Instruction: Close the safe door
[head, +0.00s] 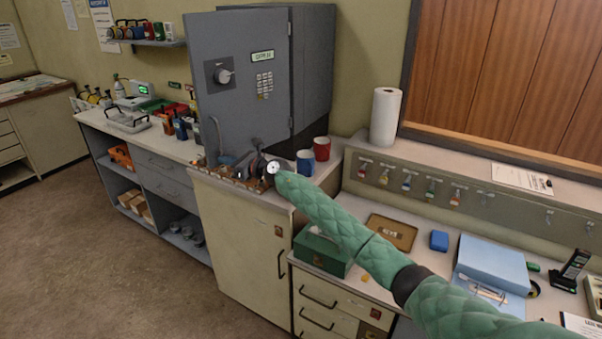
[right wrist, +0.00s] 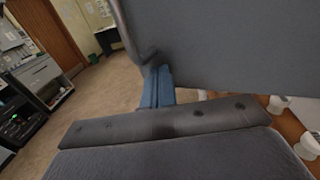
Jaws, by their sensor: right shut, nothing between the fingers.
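The grey safe (head: 312,65) stands on the cabinet top in the head view. Its door (head: 235,75) carries a dial and a keypad and stands out from the body at an angle, so it looks ajar; the inside is hidden. My right gripper (head: 250,165) is low in front of the door, small and dark against clutter. In the right wrist view, the blue fingers (right wrist: 157,86) are together and empty, close to the lower edge of a grey panel (right wrist: 230,45), apparently the door. Contact cannot be told. My left gripper is out of view.
A red mug (head: 321,148) and a blue mug (head: 305,162) stand right of my gripper. A paper roll (head: 385,117) stands farther right. A green box (head: 322,250) sits on the lower desk. Several small items crowd the counter left of the door.

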